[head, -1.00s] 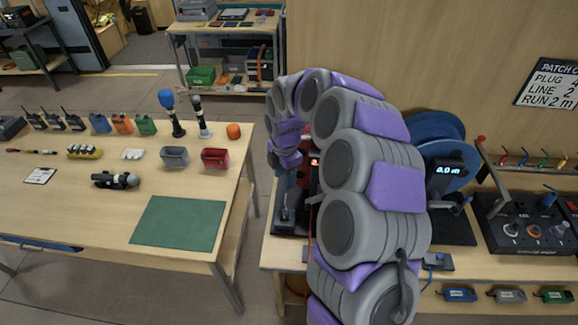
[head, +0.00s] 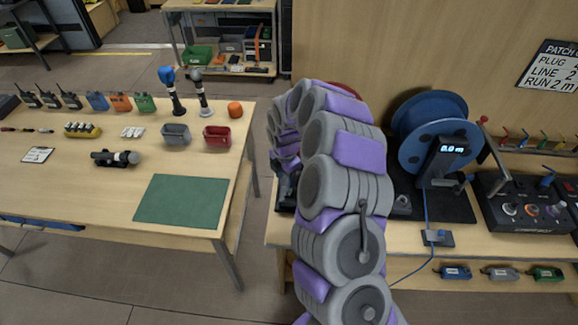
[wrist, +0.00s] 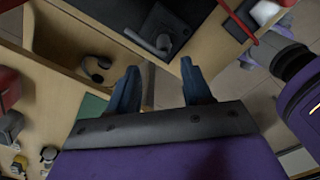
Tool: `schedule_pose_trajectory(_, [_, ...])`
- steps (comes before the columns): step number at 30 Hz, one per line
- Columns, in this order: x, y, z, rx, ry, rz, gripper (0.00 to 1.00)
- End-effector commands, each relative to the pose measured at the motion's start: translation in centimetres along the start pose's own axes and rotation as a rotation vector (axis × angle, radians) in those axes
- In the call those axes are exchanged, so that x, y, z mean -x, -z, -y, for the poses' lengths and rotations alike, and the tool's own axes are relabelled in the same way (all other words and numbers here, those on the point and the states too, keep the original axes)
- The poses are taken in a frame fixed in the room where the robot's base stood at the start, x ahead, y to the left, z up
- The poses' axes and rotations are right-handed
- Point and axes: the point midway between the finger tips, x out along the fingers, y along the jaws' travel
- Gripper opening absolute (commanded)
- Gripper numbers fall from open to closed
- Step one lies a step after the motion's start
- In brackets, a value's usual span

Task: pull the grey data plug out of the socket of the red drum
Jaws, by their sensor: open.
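My gripper (wrist: 160,66) shows in the wrist view with its two blue-grey fingers apart and nothing between them. Beyond the fingertips are a wooden bench edge and a black base (wrist: 133,17) with a grey crank-like part on it. A thin red cable (wrist: 238,42) runs at the upper right of the wrist view. In the head view only a red rim (head: 346,89), apparently of the red drum, shows behind my arm. My arm hides the rest of it. I cannot make out the grey data plug or its socket in either view.
A blue drum (head: 408,113) with a lit display stands on the right bench, and its blue cable runs to a small plate (head: 437,238). A control box (head: 520,207) is farther right. The left table (head: 105,190) holds radios, bins and a green mat (head: 182,200). Floor separates both.

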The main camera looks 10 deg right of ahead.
Motion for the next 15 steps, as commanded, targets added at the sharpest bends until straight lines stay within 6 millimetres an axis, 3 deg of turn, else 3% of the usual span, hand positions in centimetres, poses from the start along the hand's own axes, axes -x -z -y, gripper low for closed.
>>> schedule_pose_trajectory(6, [-3.6, -0.9, 0.5, -0.003, -0.003, -0.009, 0.49])
schedule_pose_trajectory(15, [-5.3, -0.4, 0.3, -0.004, -0.001, -0.004, 0.49])
